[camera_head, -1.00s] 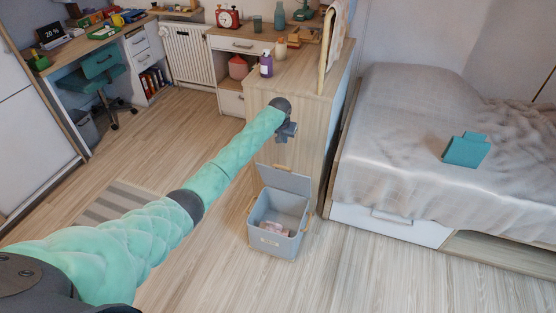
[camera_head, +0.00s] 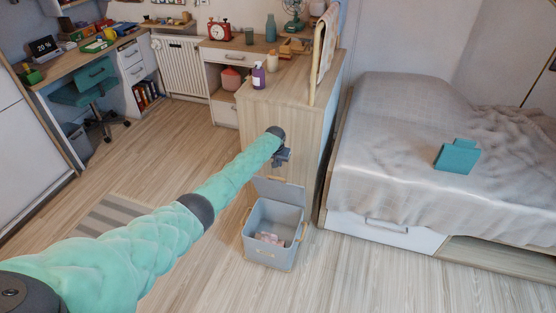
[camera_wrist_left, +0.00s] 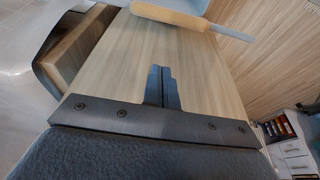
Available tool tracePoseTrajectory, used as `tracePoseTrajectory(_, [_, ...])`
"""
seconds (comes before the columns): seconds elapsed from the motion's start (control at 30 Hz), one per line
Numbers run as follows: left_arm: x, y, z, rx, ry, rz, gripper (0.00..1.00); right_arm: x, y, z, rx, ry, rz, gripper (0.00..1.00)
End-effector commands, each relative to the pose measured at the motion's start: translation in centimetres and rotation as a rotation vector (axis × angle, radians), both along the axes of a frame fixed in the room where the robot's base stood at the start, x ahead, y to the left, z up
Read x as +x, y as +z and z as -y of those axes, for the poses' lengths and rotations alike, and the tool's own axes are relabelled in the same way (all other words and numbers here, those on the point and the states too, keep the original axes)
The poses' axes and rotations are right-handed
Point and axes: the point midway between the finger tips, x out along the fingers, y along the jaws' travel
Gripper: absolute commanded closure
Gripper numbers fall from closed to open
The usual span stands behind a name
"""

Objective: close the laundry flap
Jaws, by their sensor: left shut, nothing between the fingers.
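The laundry box (camera_head: 272,232) is a grey bin on the floor beside the wooden cabinet. Its laundry flap (camera_head: 280,191) stands raised at the back edge, so the box is open. Some pinkish cloth (camera_head: 268,239) lies inside. My left gripper (camera_head: 283,158) is just above and behind the raised flap, close to the cabinet's front; I cannot tell whether it touches anything. In the left wrist view its fingers (camera_wrist_left: 162,84) are together and empty before a wood panel. A grey edge with a tan handle (camera_wrist_left: 170,16) shows at the top there. My right gripper is not in view.
The wooden cabinet (camera_head: 286,112) stands right behind the box, with a purple bottle (camera_head: 258,76) on top. The bed (camera_head: 430,185) with a drawer below is at the right.

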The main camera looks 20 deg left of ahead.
Motion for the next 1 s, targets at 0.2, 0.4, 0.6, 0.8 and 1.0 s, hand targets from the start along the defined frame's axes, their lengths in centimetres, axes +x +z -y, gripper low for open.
tracePoseTrajectory(0.2, [-1.6, -0.8, -0.2, 0.001, 0.0, -0.002, 1.0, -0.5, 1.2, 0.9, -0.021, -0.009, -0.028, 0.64])
tracePoseTrajectory(0.4, [-2.9, -1.6, -0.2, 0.0, 0.0, -0.001, 1.0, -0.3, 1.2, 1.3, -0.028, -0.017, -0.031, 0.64])
tracePoseTrajectory(0.6, [-3.5, -2.0, -0.1, 0.0, 0.0, -0.001, 1.0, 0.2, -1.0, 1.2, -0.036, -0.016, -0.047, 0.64])
tracePoseTrajectory(0.8, [-3.5, -2.1, -0.1, 0.0, 0.0, -0.001, 1.0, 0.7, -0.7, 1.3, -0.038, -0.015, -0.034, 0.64])
tracePoseTrajectory(1.0, [-3.6, -2.1, -0.2, 0.0, 0.0, 0.002, 1.0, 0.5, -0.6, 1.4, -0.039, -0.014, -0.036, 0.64])
